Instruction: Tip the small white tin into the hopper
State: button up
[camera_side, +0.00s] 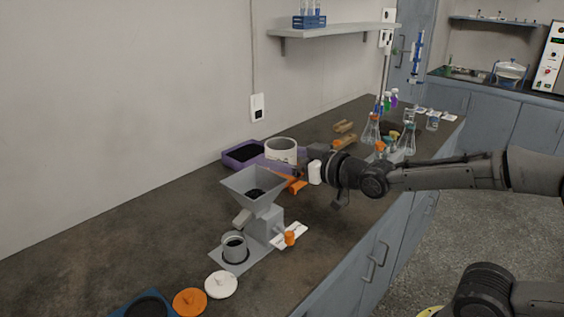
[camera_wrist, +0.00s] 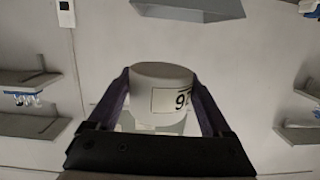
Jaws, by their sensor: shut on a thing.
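The small white tin (camera_side: 281,155) is between the purple fingers of my gripper (camera_side: 300,153), behind and to the right of the hopper in the side view. In the wrist view my gripper (camera_wrist: 160,82) is shut on the white tin (camera_wrist: 150,80), which bears a label with dark digits. The tin looks about upright, with its rim up, in the side view; its contents cannot be made out. The grey hopper (camera_side: 237,181) stands on the bench with dark material in its funnel. The tin is apart from the hopper in the picture.
A grey cup (camera_side: 234,249) stands below the hopper. Orange (camera_side: 189,303) and white (camera_side: 221,285) lids lie in front. Flasks (camera_side: 371,130) and bottles stand at the far right. The left bench is clear.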

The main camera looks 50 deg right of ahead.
jog(key=shift+s+a+r, duration=0.1)
jog(key=shift+s+r, duration=0.1)
jog(key=shift+r, duration=0.35)
jog(key=shift+f, duration=0.4)
jog(key=w+a+f, duration=0.1)
jog(key=w+a+m+g, duration=0.1)
jog(key=a, duration=0.1)
jog(key=w+a+f+g, duration=0.1)
jog(key=a, duration=0.1)
jog(key=shift+w+f+m+y, duration=0.25)
jog(key=shift+f+m+y, duration=0.1)
jog(key=shift+m+y, duration=0.05)
jog(key=shift+a+f+g, duration=0.1)
jog(key=shift+g, duration=0.3)
jog(key=shift+s+a+m+g+y, duration=0.1)
jog(key=shift+s+m+g+y, duration=0.1)
jog(key=shift+m+g+y, duration=0.4)
jog(key=shift+r+m+g, duration=0.3)
jog(key=shift+r+g, duration=0.05)
jog(key=shift+g, duration=0.15)
